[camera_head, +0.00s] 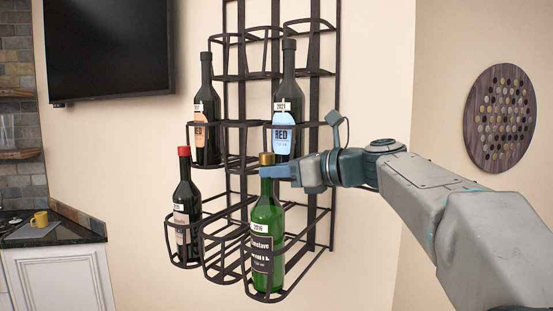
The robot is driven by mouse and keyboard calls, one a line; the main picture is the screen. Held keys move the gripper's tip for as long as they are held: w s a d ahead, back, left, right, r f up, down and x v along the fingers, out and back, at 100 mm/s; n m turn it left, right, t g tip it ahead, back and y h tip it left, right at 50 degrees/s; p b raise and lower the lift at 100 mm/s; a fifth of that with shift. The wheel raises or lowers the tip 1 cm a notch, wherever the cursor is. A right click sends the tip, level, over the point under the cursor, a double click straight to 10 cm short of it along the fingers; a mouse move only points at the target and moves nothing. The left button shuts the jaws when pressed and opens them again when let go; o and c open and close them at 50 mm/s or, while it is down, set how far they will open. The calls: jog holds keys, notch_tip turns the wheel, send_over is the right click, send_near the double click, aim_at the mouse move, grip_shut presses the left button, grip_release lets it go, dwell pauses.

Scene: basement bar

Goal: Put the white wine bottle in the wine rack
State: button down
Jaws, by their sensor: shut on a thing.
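The green bottle (267,222), with a gold cap and a dark label, stands upright at the lower right of the black wine rack (331,120). Its lower part is within the front hoop of the lower right holder. Whether its base rests on the holder cannot be told. My gripper (268,171) is shut on the green bottle at its neck, just under the cap, reaching in from the right.
Dark bottles stand in the rack: one red-capped (186,205) at lower left, one orange-labelled (206,118) at upper left, one blue-labelled (283,110) above my gripper. The lower middle and top holders look empty. A yellow mug (40,219) sits on the counter (75,236).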

dwell(0.3)
jog(key=c, duration=1.2)
grip_release()
jog(key=shift+f, duration=0.1)
jog(key=b+v, duration=0.2)
jog(key=v, duration=1)
jog(key=s+d+f+n+g+h, duration=0.1)
jog(key=s+f+n+h, duration=0.3)
jog(key=f, duration=0.9)
jog(key=s+d+f+n+g+h, duration=0.2)
jog(key=s+f+n+h, duration=0.3)
jog(key=s+f+n, duration=0.4)
jog(key=s+d+f+n+g+h, duration=0.1)
jog(key=s+f+n+h, duration=0.4)
jog(key=f+n, duration=0.6)
jog(key=shift+s+d+f, duration=0.25)
jog(key=shift+s+f, duration=0.15)
jog(key=shift+f, duration=0.6)
jog(key=shift+s+d+f, duration=0.2)
jog(key=shift+s+f, duration=0.15)
jog(key=shift+f, duration=0.7)
jog(key=shift+s+d+f, duration=0.25)
jog(key=shift+s+f, duration=0.15)
jog(key=shift+f, duration=0.6)
